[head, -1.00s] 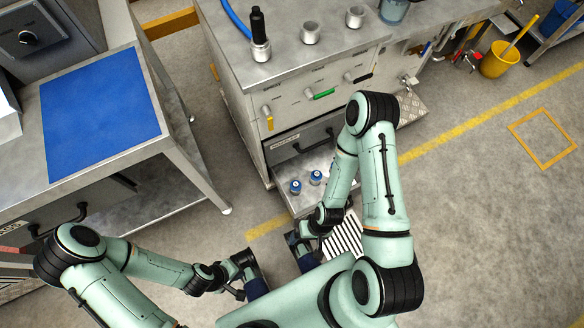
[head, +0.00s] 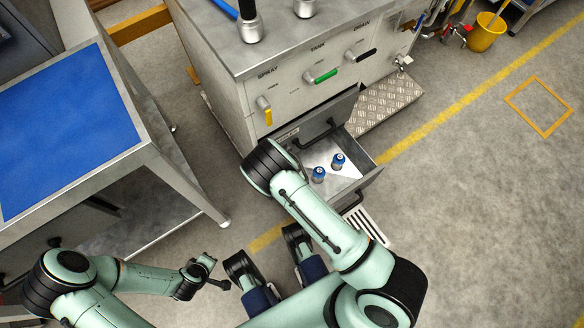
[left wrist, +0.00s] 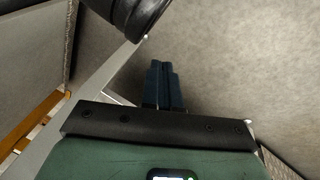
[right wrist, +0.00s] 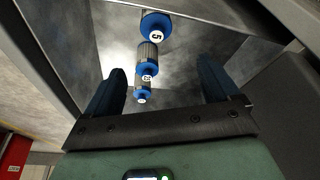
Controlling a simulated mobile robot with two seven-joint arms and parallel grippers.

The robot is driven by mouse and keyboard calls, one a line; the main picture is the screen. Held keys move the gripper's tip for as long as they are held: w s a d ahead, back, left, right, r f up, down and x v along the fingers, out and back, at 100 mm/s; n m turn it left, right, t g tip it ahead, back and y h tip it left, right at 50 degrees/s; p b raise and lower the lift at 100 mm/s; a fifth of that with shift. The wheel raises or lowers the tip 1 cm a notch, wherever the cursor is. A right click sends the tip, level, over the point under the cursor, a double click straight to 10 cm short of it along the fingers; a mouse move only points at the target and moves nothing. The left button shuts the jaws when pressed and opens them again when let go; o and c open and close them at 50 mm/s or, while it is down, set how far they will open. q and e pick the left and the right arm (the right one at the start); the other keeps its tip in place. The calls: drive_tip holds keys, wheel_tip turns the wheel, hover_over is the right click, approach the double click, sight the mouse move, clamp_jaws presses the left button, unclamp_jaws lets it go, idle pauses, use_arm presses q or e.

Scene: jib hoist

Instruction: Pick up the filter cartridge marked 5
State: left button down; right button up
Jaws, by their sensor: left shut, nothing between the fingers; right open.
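The filter cartridge marked 5 (right wrist: 155,30) is at the top of the right wrist view, a grey cylinder with a blue end, partly cut off by the frame. Two more blue-ended cartridges, a middle one (right wrist: 148,67) and a smaller one (right wrist: 142,95), stand in line below it. The head view shows two cartridges (head: 318,174) (head: 338,160) in the open drawer (head: 372,178); their numbers are unreadable there. My right gripper (right wrist: 162,68) is open and empty, the cartridges appearing between and beyond its fingers. My left gripper (left wrist: 160,65) is shut and empty, away from the drawer.
The drawer belongs to a grey cabinet (head: 235,95) with yellow, green and black handles. A workbench with a blue mat (head: 70,130) stands at left. A treadplate step (head: 385,105) lies right of the cabinet.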

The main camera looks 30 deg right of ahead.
drive_tip(key=b+x, duration=0.1)
drive_tip(key=x, duration=0.1)
drive_tip(key=w+a+b+x, duration=0.1)
drive_tip(key=x, duration=0.2)
drive_tip(key=b+x, duration=0.1)
drive_tip(key=x, duration=0.1)
drive_tip(key=shift+w+f, duration=0.25)
drive_tip(key=shift+f, duration=0.2)
drive_tip(key=b+x, duration=0.2)
drive_tip(key=x, duration=0.4)
drive_tip(key=shift+a+b, duration=0.15)
drive_tip(key=shift+b, duration=0.25)
drive_tip(key=shift+w+f, duration=0.1)
use_arm(q)
drive_tip(key=s+f+g, duration=0.4)
drive_tip(key=s+f, duration=0.4)
drive_tip(key=s, duration=0.3)
drive_tip(key=shift+s+h, duration=0.3)
drive_tip(key=shift+s, duration=0.1)
use_arm(e)
drive_tip(key=shift+r, duration=0.25)
drive_tip(key=c, duration=1.2)
